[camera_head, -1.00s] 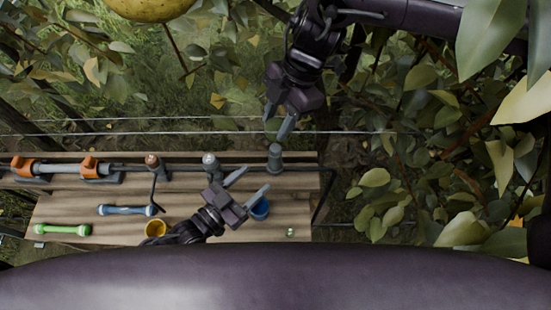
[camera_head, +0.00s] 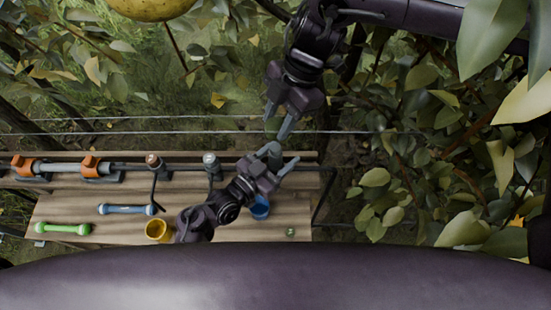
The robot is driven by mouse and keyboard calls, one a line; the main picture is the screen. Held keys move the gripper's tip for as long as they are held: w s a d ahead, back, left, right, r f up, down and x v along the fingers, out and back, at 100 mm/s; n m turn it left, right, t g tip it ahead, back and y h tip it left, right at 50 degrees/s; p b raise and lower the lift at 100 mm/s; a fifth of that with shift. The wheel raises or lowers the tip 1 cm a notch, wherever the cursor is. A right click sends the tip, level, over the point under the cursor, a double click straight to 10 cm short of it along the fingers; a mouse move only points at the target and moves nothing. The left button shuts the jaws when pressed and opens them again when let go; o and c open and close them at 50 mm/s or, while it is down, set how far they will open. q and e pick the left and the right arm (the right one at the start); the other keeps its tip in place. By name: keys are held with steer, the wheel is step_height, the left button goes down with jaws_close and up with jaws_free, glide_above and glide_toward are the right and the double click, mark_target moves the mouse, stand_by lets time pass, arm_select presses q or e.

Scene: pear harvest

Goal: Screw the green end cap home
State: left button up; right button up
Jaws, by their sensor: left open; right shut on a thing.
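My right gripper (camera_head: 280,130) reaches down from the top, above the right-hand riser. It is shut on a small dull green piece at its tips, which looks like the green end cap (camera_head: 271,125); the fingers hide much of it. The grey-green riser (camera_head: 273,150) stands at the right end of the pipe over the bench's back edge. My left gripper (camera_head: 284,164) is open at this riser, its fingers pointing up and right, close to the riser's right side. I cannot tell whether they touch it. A small green piece (camera_head: 290,232) lies on the bench at the front right.
The wooden bench (camera_head: 90,211) bears a blue cup (camera_head: 261,207), a yellow cup (camera_head: 158,230), a blue-grey rod (camera_head: 126,209) and a green rod (camera_head: 62,229). Leaves crowd the right.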

arm_select(q)
jaws_close()
arm_select(e)
glide_above(275, 148)
steer(key=shift+w+d+f, duration=0.15)
steer(key=shift+d+f, duration=0.05)
steer(key=shift+f, duration=1.05)
steer(key=shift+w+d+f, duration=0.15)
steer(key=shift+f, duration=1.1)
steer(key=shift+f, duration=0.1)
steer(key=shift+f, duration=0.75)
steer(key=shift+f, duration=0.6)
